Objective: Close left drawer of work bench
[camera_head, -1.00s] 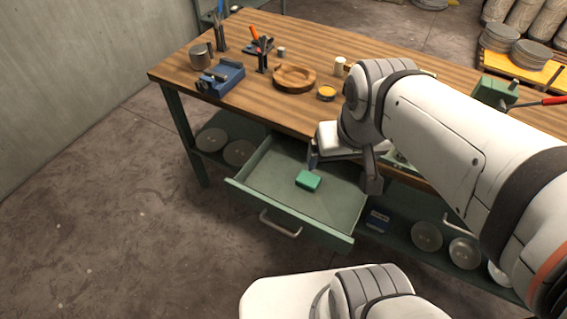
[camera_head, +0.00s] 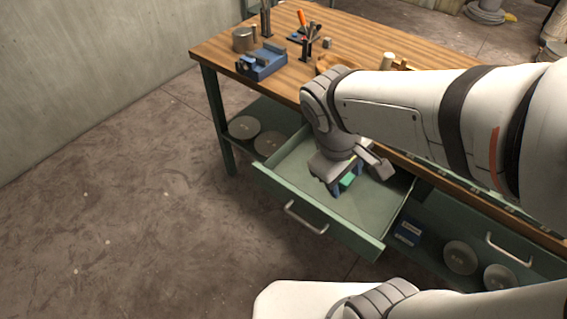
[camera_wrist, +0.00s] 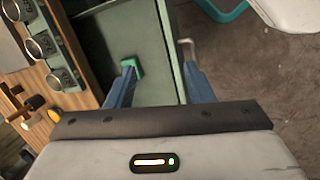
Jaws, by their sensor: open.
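The left drawer (camera_head: 293,170) of the green work bench (camera_head: 420,75) is pulled out, with a silver bar handle (camera_head: 305,217) on its front. A small green block (camera_head: 348,181) lies inside the drawer, partly hidden by my gripper. My gripper (camera_head: 350,185) is over the open drawer, pointing down. In the wrist view, my gripper (camera_wrist: 160,78) is open, its blue fingers apart. The left finger tip is near the green block (camera_wrist: 132,65), and the right one is near the drawer front and its handle (camera_wrist: 187,45). I cannot tell whether either touches.
The wooden top holds a blue vise (camera_head: 262,62), a grey cylinder (camera_head: 243,39) and tools in holders. A second, shut drawer with a handle (camera_head: 508,250) is at the right. Round discs (camera_head: 460,257) and a blue box (camera_head: 408,232) sit on the lower shelf. The floor at left is clear.

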